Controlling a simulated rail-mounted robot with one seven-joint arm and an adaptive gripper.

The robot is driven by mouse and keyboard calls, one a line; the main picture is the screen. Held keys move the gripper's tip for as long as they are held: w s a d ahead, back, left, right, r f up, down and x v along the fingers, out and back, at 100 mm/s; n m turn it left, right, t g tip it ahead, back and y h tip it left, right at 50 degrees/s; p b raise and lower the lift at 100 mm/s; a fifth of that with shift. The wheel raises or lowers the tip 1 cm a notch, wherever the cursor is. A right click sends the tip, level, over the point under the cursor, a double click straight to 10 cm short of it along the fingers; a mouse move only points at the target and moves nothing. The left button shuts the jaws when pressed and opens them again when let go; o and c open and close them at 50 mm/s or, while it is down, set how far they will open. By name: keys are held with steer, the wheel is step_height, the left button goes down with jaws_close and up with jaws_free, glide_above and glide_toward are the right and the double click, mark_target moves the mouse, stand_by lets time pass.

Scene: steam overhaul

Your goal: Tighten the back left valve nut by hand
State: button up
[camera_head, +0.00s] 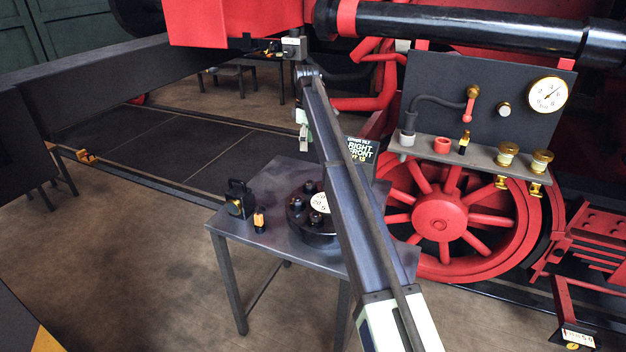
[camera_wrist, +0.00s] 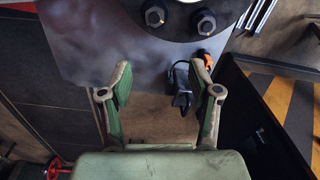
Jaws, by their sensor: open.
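The round black valve cover (camera_head: 313,236) lies on the grey metal table (camera_head: 262,200), with several dark nuts on its rim and a pale dial in its middle. A nut (camera_head: 310,187) stands at its back and another nut (camera_head: 297,203) at its left; my arm hides the right part of the cover. In the wrist view two hex nuts (camera_wrist: 155,15) (camera_wrist: 205,22) show at the top edge. My gripper (camera_wrist: 161,66) is open and empty; its fingers are apart from the nuts. In the head view my gripper (camera_head: 303,142) hangs above and behind the table's back edge.
A small black lantern (camera_head: 238,198) and an orange bottle (camera_head: 259,219) stand at the table's left; the lantern (camera_wrist: 182,82) shows by the right finger. A "RIGHT FRONT" sign (camera_head: 361,152) is behind my arm. A gauge panel (camera_head: 485,100) and red wheel (camera_head: 440,215) stand right.

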steer(key=d, duration=0.1)
steer(key=p, duration=0.6)
glide_toward(310, 182)
step_height(310, 182, down, 9)
steer(key=shift+a+f, duration=0.1)
steer(key=shift+f, duration=0.15)
steer(key=shift+c, duration=0.3)
steer(key=c, duration=1.1)
